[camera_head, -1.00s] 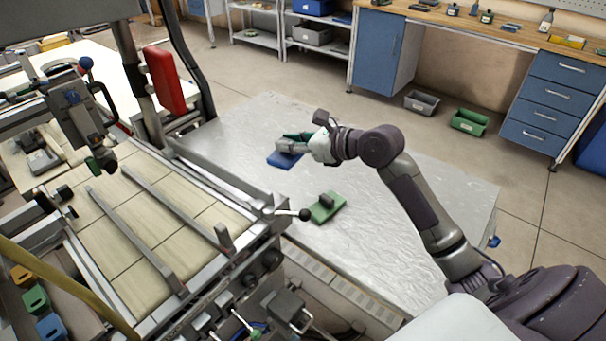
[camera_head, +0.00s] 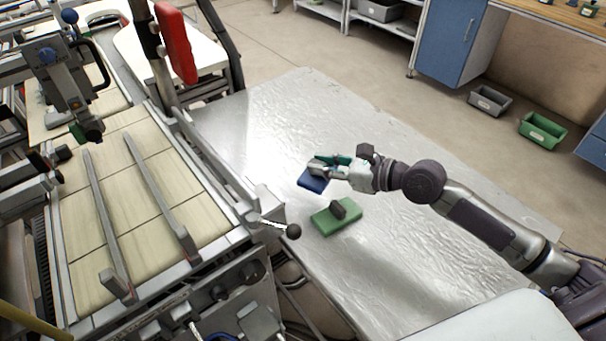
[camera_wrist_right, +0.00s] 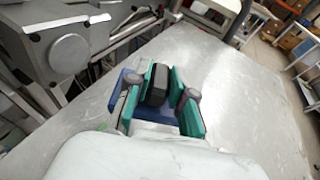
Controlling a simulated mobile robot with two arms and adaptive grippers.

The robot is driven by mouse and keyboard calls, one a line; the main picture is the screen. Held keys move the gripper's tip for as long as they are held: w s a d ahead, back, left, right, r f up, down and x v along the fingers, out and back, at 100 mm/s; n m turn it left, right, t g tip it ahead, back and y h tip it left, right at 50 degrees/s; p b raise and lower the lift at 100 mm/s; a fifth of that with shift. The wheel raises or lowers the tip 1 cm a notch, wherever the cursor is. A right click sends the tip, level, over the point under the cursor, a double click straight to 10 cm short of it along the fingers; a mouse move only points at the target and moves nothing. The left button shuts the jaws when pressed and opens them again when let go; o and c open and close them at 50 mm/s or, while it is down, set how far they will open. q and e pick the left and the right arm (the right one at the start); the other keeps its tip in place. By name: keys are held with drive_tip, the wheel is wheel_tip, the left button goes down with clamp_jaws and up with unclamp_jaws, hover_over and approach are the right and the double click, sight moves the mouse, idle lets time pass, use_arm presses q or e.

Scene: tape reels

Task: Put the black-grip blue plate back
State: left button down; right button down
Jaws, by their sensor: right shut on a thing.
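The blue plate (camera_head: 311,181) is at the tip of my right arm over the metal table, left of the arm in the head view. My right gripper (camera_head: 331,165) is shut on its grip. In the right wrist view the teal fingers (camera_wrist_right: 160,88) stand on both sides of the black grip (camera_wrist_right: 157,83), and the blue plate (camera_wrist_right: 117,90) shows past the left finger. I cannot tell whether the plate touches the table. My left gripper is not in view.
A green plate (camera_head: 337,218) with a dark grip lies on the metal table (camera_head: 410,250), close in front of the blue plate. A machine with a tiled bed (camera_head: 110,215) and a black-knobbed lever (camera_head: 293,231) stands at the left. The table's far part is clear.

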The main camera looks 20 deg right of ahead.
sight(302, 175)
drive_tip(key=w+a+f, duration=0.1)
drive_tip(key=w, duration=0.1)
drive_tip(key=w+f, duration=0.1)
drive_tip(key=w, duration=0.1)
drive_tip(key=w+a+f, duration=0.1)
drive_tip(key=w+f, duration=0.1)
drive_tip(key=shift+w+a+b, duration=0.1)
drive_tip(key=shift+a+b, duration=0.2)
drive_tip(key=shift+b, duration=0.1)
wheel_tip(302, 175, down, 4)
drive_tip(key=shift+r+b, duration=0.25)
drive_tip(key=shift+b, duration=0.45)
drive_tip(key=shift+f, duration=0.25)
drive_tip(key=shift+f, duration=0.1)
drive_tip(key=shift+f, duration=0.15)
drive_tip(key=c, duration=1)
unclamp_jaws()
drive_tip(key=shift+f, duration=0.15)
